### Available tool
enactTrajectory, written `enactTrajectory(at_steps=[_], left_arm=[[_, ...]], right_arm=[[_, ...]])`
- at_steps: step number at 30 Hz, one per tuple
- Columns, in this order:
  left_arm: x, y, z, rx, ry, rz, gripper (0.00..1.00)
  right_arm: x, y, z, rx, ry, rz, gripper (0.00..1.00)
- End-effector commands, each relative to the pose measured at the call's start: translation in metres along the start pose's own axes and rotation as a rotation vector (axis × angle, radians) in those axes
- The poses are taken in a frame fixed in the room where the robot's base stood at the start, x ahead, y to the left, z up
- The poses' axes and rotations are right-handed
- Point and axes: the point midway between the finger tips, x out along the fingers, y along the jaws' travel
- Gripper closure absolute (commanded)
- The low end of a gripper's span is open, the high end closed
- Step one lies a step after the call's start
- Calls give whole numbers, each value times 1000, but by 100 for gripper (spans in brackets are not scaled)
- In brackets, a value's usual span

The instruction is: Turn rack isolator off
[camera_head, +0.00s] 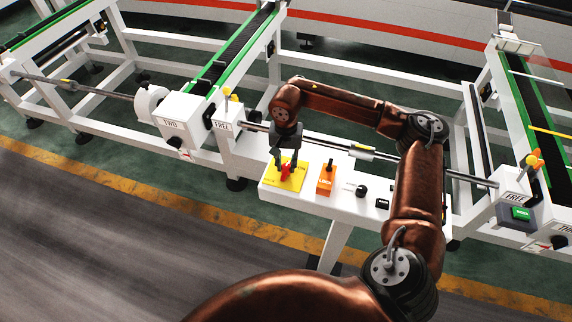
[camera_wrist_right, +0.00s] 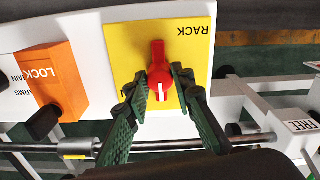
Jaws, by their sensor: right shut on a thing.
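The rack isolator is a red rotary knob (camera_head: 287,173) on a yellow plate (camera_head: 297,184) at the left end of a white control panel. In the right wrist view the knob (camera_wrist_right: 159,72) has a white pointer mark facing the bottom of the picture, and its plate (camera_wrist_right: 190,50) reads RACK upside down. My right gripper (camera_head: 286,163) comes down over the plate from above. In the wrist view its green fingers (camera_wrist_right: 160,84) sit one on each side of the knob, closed on it. My left gripper is not in view.
An orange switch box (camera_head: 326,180) stands close right of the yellow plate. A black knob (camera_head: 361,191) and a dark switch (camera_head: 382,203) lie further right, near my right arm. A metal bar (camera_head: 325,142) runs behind the panel. Open floor lies in front.

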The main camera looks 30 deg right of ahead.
Motion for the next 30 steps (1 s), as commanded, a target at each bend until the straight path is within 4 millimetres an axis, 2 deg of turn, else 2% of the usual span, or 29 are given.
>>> enactTrajectory(at_steps=[10, 11, 18, 26, 30], left_arm=[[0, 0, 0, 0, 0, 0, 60], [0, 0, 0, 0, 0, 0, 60], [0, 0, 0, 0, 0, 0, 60], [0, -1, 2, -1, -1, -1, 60], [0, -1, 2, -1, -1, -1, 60]], right_arm=[[-1, 0, 0, -1, 1, -1, 100], [-1, 0, 0, -1, 1, -1, 76], [-1, 0, 0, -1, 1, -1, 60], [-1, 0, 0, -1, 0, 0, 60], [-11, -1, -1, -1, 2, -3, 60]])
